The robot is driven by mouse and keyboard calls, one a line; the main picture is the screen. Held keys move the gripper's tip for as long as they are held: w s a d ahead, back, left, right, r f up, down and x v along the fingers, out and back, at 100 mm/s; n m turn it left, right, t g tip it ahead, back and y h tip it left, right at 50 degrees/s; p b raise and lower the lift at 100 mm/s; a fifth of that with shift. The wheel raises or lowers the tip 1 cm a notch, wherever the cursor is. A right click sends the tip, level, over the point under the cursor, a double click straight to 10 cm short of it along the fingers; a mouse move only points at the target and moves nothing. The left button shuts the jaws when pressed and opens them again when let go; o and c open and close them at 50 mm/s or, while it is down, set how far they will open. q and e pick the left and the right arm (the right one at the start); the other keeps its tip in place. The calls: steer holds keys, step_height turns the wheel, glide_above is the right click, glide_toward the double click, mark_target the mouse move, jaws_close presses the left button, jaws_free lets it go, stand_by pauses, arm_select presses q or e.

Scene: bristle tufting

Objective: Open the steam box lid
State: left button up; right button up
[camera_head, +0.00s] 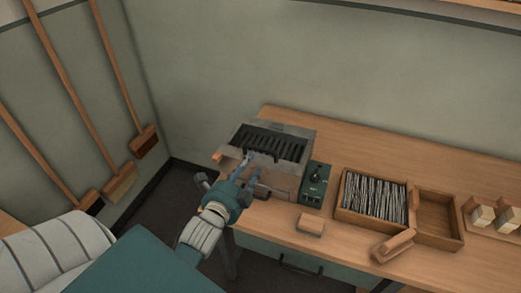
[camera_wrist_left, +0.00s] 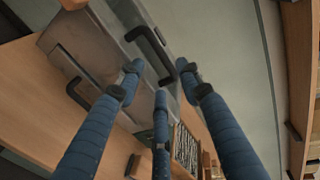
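The steam box (camera_head: 309,134) is a grey metal box at the table's left end, with dark slats across its top. I cannot tell whether these slats belong to the lid or the inside. In the left wrist view the box (camera_wrist_left: 100,48) shows two black handles, an upper one (camera_wrist_left: 150,45) and a lower one (camera_wrist_left: 72,92). My left gripper (camera_head: 248,165) is over the box's front side. Its blue fingers (camera_wrist_left: 160,75) are spread and empty, with the tips close to the upper handle's end. I cannot tell whether they touch it. My right gripper is out of view.
A green control box (camera_head: 316,181) stands right of the steam box. Beyond it are a wooden tray (camera_head: 342,212) of dark strips and an empty compartment (camera_head: 435,213). A wooden block (camera_head: 311,224) and a brush (camera_head: 394,245) lie at the front edge. The table's back is clear.

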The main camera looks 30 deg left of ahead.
mark_target(260, 150)
arm_select(q)
steer(key=p+x, duration=0.2)
steer(key=x, duration=0.8)
steer(key=shift+w+a+f, duration=0.1)
steer(key=shift+w+f, duration=0.05)
steer(key=shift+w, duration=0.15)
jaws_close()
